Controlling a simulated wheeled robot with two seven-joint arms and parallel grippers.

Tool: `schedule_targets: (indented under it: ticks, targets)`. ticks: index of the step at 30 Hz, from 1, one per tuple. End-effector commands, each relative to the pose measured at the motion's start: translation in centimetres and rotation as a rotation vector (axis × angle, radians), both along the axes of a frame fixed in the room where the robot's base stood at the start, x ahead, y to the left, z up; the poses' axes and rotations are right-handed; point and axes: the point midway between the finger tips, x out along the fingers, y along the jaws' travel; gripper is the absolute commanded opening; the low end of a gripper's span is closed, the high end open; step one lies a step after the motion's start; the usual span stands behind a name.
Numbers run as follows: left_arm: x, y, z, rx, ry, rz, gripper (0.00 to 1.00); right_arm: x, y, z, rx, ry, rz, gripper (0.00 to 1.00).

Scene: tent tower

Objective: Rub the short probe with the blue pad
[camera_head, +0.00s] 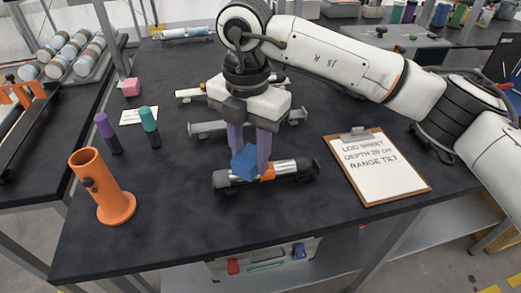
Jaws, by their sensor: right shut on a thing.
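My right gripper (249,157) points down over the middle of the table. It is shut on the blue pad (244,162), which sits between its fingertips. Right below is a dark and silver probe with an orange band (268,173), lying crosswise near the front of the table. The pad overlaps the probe's upper side in the picture; I cannot tell if they touch. A grey probe (207,129) lies behind it, partly hidden by the gripper. Another, pale probe (190,94) lies further back. I cannot tell from labels which is the short one. My left gripper is out of view.
A clipboard (375,189) lies to the right. An orange tube holder (116,204) stands front left, with a purple marker (107,132) and a teal marker (149,124) behind it. A pink block (130,87) is further back.

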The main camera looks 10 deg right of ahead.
Motion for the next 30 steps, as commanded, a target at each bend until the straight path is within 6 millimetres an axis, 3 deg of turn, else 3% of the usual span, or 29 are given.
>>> schedule_targets:
  ticks: [8, 12, 30]
  targets:
    - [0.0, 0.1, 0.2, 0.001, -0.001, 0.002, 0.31, -0.1, 1.8, 0.2, 0.000, 0.000, -0.013, 0.16]
    - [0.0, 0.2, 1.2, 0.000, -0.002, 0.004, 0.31, 0.0, 1.8, 2.6, 0.001, -0.002, -0.012, 0.16]
    - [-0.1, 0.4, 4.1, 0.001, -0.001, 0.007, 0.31, 0.0, 2.1, 7.8, -0.001, -0.001, -0.003, 0.16]
